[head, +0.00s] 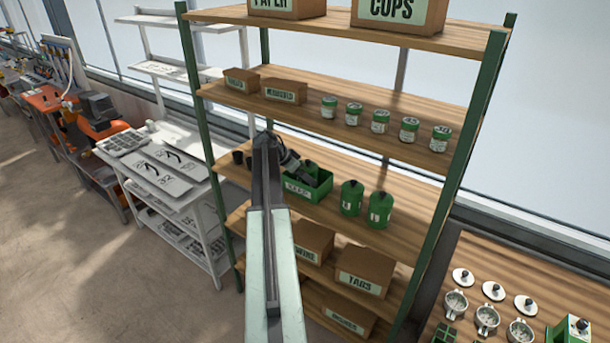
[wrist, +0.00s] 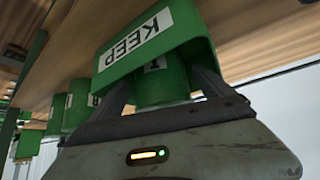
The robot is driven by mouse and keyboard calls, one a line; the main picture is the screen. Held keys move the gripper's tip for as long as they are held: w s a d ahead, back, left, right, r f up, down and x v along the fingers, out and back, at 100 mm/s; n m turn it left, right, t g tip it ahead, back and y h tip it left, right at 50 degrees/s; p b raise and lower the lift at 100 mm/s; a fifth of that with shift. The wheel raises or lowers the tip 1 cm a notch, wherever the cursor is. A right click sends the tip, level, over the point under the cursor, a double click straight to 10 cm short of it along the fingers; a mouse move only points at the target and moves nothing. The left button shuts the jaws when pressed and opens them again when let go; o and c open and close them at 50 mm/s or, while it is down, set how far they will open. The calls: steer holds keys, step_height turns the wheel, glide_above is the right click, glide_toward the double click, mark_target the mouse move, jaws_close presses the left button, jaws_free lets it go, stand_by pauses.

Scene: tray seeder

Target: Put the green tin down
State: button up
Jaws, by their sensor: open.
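A green tin (wrist: 163,88) stands between my gripper's two fingers in the wrist view. Its far end reaches into the green KEEP box (wrist: 180,38), whose wall hides part of it. My gripper (wrist: 165,78) is open around the tin; whether a finger touches it I cannot tell. In the head view my gripper (head: 303,172) is over the KEEP box (head: 308,191) on the middle shelf, and my arm hides part of that place. Two more green tins (head: 351,198) (head: 379,210) stand on the shelf right of the box.
Small green-and-white tins (head: 380,122) and two cardboard boxes (head: 285,92) line the shelf above. Cardboard boxes (head: 365,271) fill the shelves below. A green upright (head: 468,130) bounds the rack at right. A bench with metal cups (head: 487,317) is at lower right.

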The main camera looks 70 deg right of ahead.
steer(key=p+v, duration=0.7)
steer(key=v, duration=0.3)
steer(key=shift+a+r, duration=0.15)
steer(key=shift+r, duration=0.05)
steer(key=shift+w, duration=0.1)
steer(key=w+a+f+n+t+y, duration=0.1)
steer(key=w+a+n, duration=0.3)
steer(key=w+a, duration=0.55)
steer(key=w+a+f+n+t, duration=0.15)
steer(key=w+a+n, duration=0.3)
steer(key=a, duration=0.95)
steer(key=w+a+f+n+t+y, duration=0.1)
steer(key=w+a+n, duration=0.3)
steer(key=w+a, duration=0.6)
steer(key=s+a+f+n+t+y, duration=0.1)
steer(key=a+n+y, duration=0.3)
steer(key=a+n, duration=0.9)
steer(key=s+a, duration=0.1)
steer(key=a, duration=2.7)
steer(key=shift+s+f, duration=0.25)
steer(key=shift+f, duration=0.1)
